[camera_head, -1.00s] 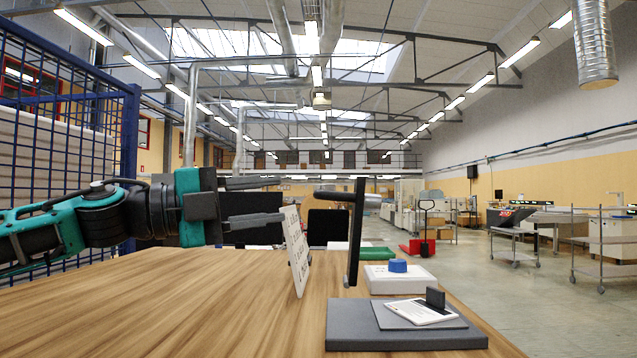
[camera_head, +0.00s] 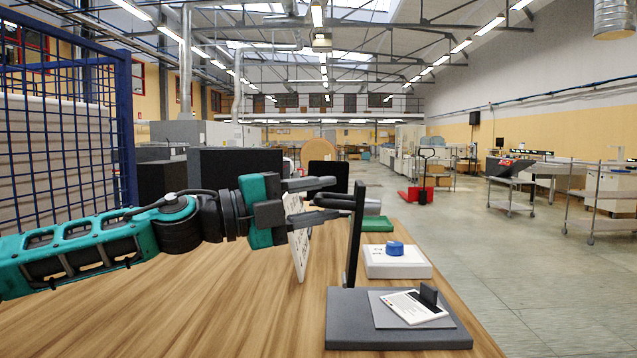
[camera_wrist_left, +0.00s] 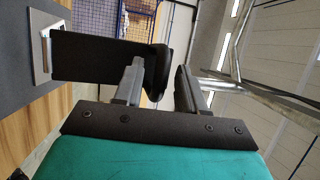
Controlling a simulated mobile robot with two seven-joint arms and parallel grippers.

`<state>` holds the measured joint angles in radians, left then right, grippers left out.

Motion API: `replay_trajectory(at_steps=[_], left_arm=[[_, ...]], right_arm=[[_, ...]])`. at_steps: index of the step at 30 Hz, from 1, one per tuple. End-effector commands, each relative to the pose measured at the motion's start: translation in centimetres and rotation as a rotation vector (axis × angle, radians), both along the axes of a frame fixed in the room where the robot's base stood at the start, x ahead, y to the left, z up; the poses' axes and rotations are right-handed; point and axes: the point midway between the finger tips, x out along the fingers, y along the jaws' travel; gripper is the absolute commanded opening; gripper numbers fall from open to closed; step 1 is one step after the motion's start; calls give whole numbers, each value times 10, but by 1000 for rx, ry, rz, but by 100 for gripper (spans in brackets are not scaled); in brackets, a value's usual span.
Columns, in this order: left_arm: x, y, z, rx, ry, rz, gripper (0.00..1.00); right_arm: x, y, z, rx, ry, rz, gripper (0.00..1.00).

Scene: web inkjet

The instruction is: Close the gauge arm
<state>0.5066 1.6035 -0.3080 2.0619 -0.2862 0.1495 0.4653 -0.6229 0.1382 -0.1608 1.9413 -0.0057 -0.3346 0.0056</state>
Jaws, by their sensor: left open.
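The gauge arm (camera_head: 354,245) is a black upright bar standing on a grey base plate (camera_head: 398,334). My right gripper is not in view.
A white card with a black block (camera_head: 416,306) lies on the base plate. A white box with a blue knob (camera_head: 397,262) and a green tray (camera_head: 378,224) stand behind. A white printed panel (camera_head: 299,245) stands left of the arm. The wooden table (camera_head: 200,310) is clear at left.

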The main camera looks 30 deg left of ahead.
Motion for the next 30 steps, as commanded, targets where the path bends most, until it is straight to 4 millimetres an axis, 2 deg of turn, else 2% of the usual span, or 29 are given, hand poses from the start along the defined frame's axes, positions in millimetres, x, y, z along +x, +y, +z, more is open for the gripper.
replay_trajectory(at_steps=[11, 23, 30], left_arm=[[1, -1, -1, -1, 1, 0, 39], [1, -1, 0, -1, 1, 0, 1], [1, -1, 0, -1, 1, 0, 0]], right_arm=[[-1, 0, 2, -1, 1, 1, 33], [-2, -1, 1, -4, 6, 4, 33], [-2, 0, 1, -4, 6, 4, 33]])
